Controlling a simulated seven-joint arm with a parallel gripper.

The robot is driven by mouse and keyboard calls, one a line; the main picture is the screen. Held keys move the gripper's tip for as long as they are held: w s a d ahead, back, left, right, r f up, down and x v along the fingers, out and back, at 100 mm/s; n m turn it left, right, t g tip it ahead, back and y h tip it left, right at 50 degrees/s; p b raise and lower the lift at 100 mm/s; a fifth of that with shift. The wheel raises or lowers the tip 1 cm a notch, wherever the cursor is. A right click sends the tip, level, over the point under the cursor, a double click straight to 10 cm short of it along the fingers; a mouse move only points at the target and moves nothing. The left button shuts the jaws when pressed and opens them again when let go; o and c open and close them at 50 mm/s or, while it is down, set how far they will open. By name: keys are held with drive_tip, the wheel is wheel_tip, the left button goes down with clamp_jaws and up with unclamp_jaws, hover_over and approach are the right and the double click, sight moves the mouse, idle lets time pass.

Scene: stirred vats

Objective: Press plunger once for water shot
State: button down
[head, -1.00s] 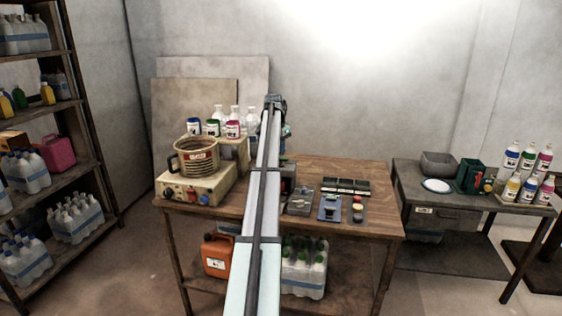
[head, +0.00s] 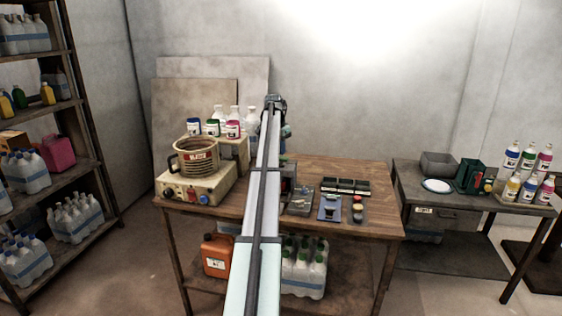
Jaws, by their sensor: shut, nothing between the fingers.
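My arm runs up the middle of the view to a dark wrist. My gripper (head: 286,138) shows only in part, beside the arm's far end above the workbench. It is shut, with nothing seen in it; its fingertips are mostly hidden. Just right of the arm, below the gripper, a dark upright device (head: 289,177) stands on the bench, partly covered by the arm. I cannot make out a plunger on it or whether the gripper touches it. A ribbed vat (head: 196,160) with a handle and a label stands on a beige base unit (head: 198,190) to the left.
The wooden workbench (head: 370,215) also holds a grey device (head: 300,200), a blue plate (head: 329,208), a button panel (head: 357,209) and a dark tray (head: 345,186). Jars (head: 212,128) and clear bottles stand behind the vat.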

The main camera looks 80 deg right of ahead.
sight(281, 157)
drive_tip(key=shift+f, duration=1.7)
drive_tip(key=shift+r, duration=0.2)
wheel_tip(281, 157, up, 9)
drive_tip(key=shift+f, duration=0.15)
idle(1.2)
idle(0.3)
